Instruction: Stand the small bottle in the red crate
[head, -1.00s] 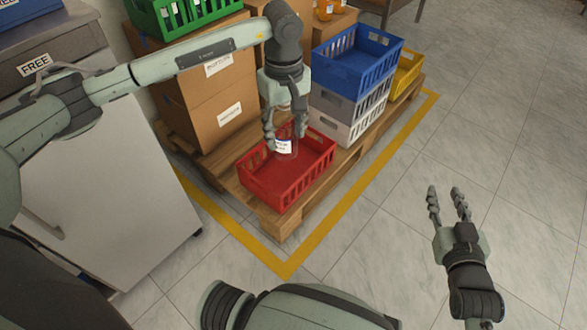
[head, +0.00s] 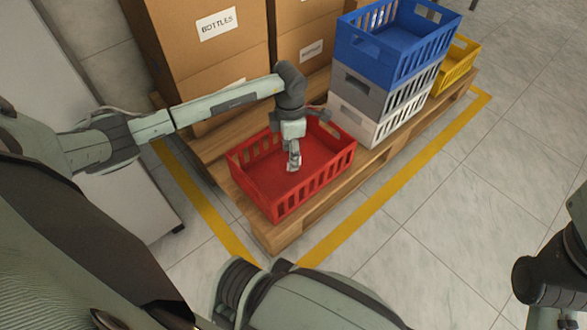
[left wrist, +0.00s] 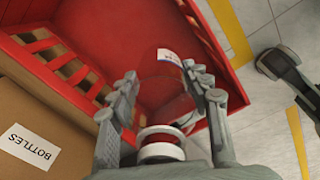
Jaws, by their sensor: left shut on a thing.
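The red crate (head: 243,176) sits on a wooden pallet, and its inside looks empty around my gripper. My left gripper (head: 293,160) points down over the middle of the crate. In the left wrist view, my left gripper (left wrist: 160,85) is shut around the small clear bottle (left wrist: 163,88), with its red and white cap towards the palm and a white label beyond. The bottle is mostly hidden in the head view. I cannot tell whether its base touches the crate floor.
Stacked blue (head: 385,60), grey and white crates stand close behind right of the red crate, with a yellow crate (head: 460,60) beyond. Cardboard boxes (head: 205,60) labelled BOTTLES stand behind left. The pallet (head: 275,238) has yellow floor tape around it.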

